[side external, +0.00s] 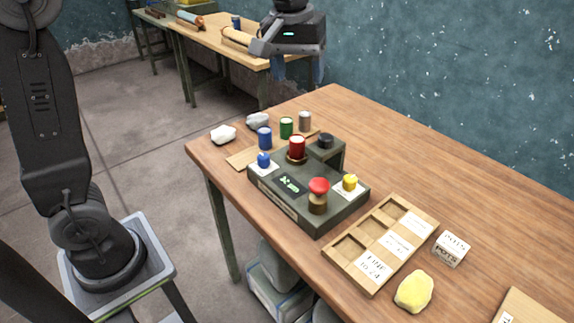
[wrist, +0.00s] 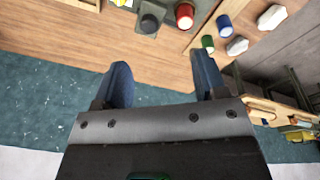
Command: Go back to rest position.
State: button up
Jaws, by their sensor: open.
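My gripper (side external: 283,66) is in the air at the top of the side external view, beyond the far left edge of the wooden table (side external: 460,170). In the wrist view my gripper (wrist: 165,82) shows two blue-grey fingers spread wide apart with nothing between them. It is well apart from the dark control box (side external: 335,208), which stands on the table with a red mushroom button (side external: 319,186), a blue knob (side external: 264,159) and a yellow knob (side external: 350,182). A red cylinder (side external: 297,147) stands upright at the box's back.
Blue (side external: 264,138), green (side external: 286,127) and grey (side external: 305,121) cylinders stand behind the box, near two whitish lumps (side external: 223,134). A wooden tray (side external: 345,262), a white box (side external: 451,248) and a yellow lump (side external: 414,291) lie in front. Another workbench (side external: 200,38) stands behind. The table's far right is clear.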

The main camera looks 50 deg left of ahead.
jog(key=s+f+m+t, duration=0.2)
jog(key=s+f+m, duration=0.1)
jog(key=s, duration=0.7)
jog(key=s+a+f+m+t, duration=0.1)
jog(key=s+f+m, duration=0.2)
jog(key=s, duration=0.8)
jog(key=shift+a+f+t, duration=0.25)
jog(key=shift+f+t, duration=0.15)
jog(key=shift+f, duration=0.15)
jog(key=shift+w, duration=0.1)
jog(key=shift+c, duration=0.2)
dwell(2.5)
